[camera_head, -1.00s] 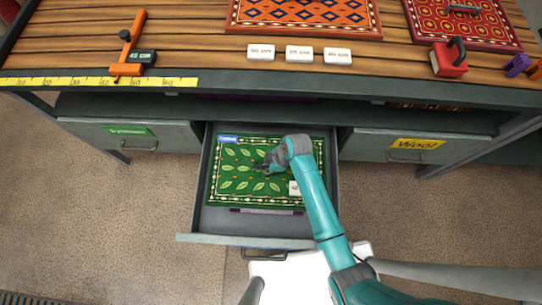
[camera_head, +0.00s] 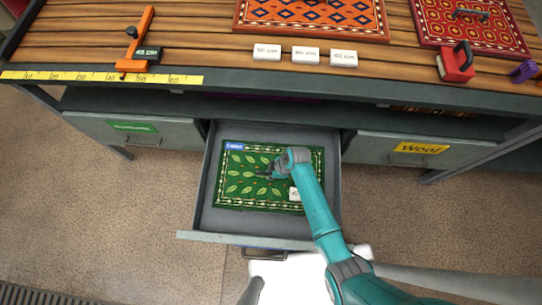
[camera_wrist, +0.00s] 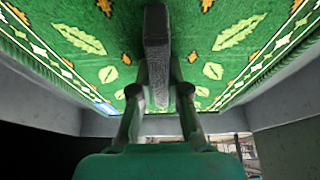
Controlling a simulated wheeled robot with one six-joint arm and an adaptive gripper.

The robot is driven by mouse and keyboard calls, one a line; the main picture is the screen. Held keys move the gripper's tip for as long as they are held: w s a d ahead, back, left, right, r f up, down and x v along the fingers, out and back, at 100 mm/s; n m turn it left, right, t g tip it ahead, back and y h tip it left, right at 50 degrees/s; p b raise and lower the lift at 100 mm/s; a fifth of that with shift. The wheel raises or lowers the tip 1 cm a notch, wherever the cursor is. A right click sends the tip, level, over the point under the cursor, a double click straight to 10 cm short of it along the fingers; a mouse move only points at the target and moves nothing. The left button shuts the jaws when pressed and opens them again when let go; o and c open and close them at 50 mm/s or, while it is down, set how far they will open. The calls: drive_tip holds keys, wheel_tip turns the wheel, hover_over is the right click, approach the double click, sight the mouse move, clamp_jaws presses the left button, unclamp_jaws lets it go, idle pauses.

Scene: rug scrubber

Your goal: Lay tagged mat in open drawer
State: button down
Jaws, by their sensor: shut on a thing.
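The tagged mat (camera_head: 238,188) is green with leaves and a pale border. It has a blue tag (camera_head: 234,146) at its far left corner and a white tag (camera_head: 295,194) at its near right. It lies flat within the outline of the open drawer (camera_head: 325,213); I cannot tell whether it touches the drawer floor. My gripper (camera_head: 266,174) is over the mat's middle. In the wrist view my gripper (camera_wrist: 158,95) is shut on the mat's dark grey bar handle (camera_wrist: 157,45), with green mat (camera_wrist: 100,50) on both sides.
Closed drawers with a green label (camera_head: 134,127) and a yellow Wool label (camera_head: 421,147) flank the open one. The tabletop (camera_head: 200,40) above holds orange and red mats, white blocks (camera_head: 305,54), an orange clamp (camera_head: 138,45) and a yellow ruler (camera_head: 90,77).

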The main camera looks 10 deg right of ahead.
drive_tip(key=shift+f, duration=0.45)
drive_tip(key=c, duration=1.2)
unclamp_jaws()
drive_tip(key=shift+o, duration=0.2)
drive_tip(key=shift+r, duration=0.4)
drive_tip(key=v, duration=1.2)
drive_tip(key=shift+s, duration=0.1)
